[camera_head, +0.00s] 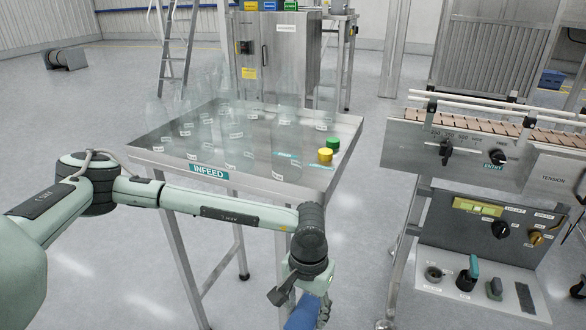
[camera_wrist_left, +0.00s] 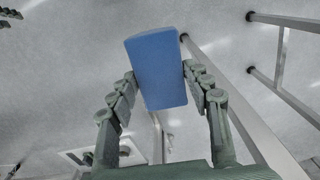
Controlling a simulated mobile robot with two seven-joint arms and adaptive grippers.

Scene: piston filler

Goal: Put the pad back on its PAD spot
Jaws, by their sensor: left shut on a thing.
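The pad is a plain blue block (camera_wrist_left: 158,72); its edge also shows at the bottom of the head view (camera_head: 300,317). My left gripper (camera_head: 312,303) is shut on it, one finger against each side, as the left wrist view shows. The pad is held in the air over the floor, in front of the INFEED table and left of the conveyor stand. The grey tool shelf (camera_head: 470,293) under the conveyor carries small labels too small to read, so I cannot tell which place is the PAD spot. My right gripper is out of view.
The shelf holds a teal-handled tool (camera_head: 472,270), a small dark-green item (camera_head: 494,289) and a dark strip (camera_head: 525,298). A control panel (camera_head: 490,222) stands behind it. The INFEED table (camera_head: 270,187) carries clear bottles and green and yellow caps. Table legs stand near the pad.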

